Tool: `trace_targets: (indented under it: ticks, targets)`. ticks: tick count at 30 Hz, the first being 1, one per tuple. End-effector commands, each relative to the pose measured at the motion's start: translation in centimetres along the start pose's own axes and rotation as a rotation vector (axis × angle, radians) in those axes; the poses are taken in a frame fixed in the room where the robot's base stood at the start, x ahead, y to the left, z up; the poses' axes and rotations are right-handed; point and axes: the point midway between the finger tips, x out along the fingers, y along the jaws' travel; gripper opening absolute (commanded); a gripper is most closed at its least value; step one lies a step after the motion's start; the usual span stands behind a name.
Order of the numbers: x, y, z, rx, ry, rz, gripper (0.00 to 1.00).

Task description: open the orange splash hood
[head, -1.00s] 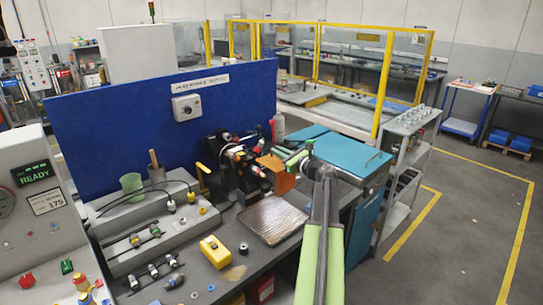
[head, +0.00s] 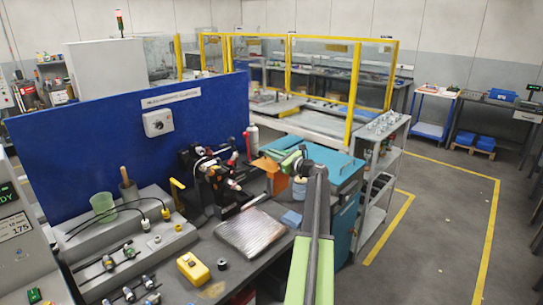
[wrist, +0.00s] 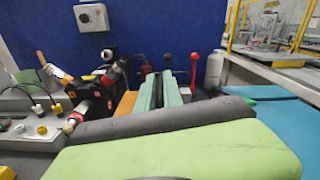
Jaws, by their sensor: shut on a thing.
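The orange splash hood (head: 266,165) is a bent orange sheet at the right side of the black bench machine (head: 212,170) in the head view. It stands out to the right of the machine's working parts, with a gap between them. My gripper (head: 284,160) is at the hood's upper right edge and shut on it. In the wrist view, the green fingers of my gripper (wrist: 160,90) are close together, with part of the orange hood (wrist: 125,103) just left of them. The exact grip point is hidden by the fingers.
A blue panel (head: 130,150) stands behind the machine. A foil-like tray (head: 250,232) and a yellow block (head: 193,268) lie on the bench in front. A teal cabinet (head: 335,163) is close on the right, and a grey shelf cart (head: 385,165) stands beyond it.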

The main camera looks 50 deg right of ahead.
Motion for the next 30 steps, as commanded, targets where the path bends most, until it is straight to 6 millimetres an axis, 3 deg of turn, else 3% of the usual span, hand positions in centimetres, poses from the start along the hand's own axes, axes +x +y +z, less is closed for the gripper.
trace_targets:
  ticks: [1, 5, 13, 17, 30]
  targets:
    - [0.0, 0.0, 0.0, -0.001, 0.0, 0.001, 0.15]
    - [0.0, 0.0, 0.0, -0.001, 0.0, 0.001, 0.31]
    - [-0.1, 0.0, 0.0, 0.0, 0.0, 0.0, 0.31]
    - [-1.2, 0.1, 0.0, 0.0, 0.0, -0.001, 0.31]
    - [-12.9, 0.1, 0.0, 0.0, 0.001, -0.002, 0.31]
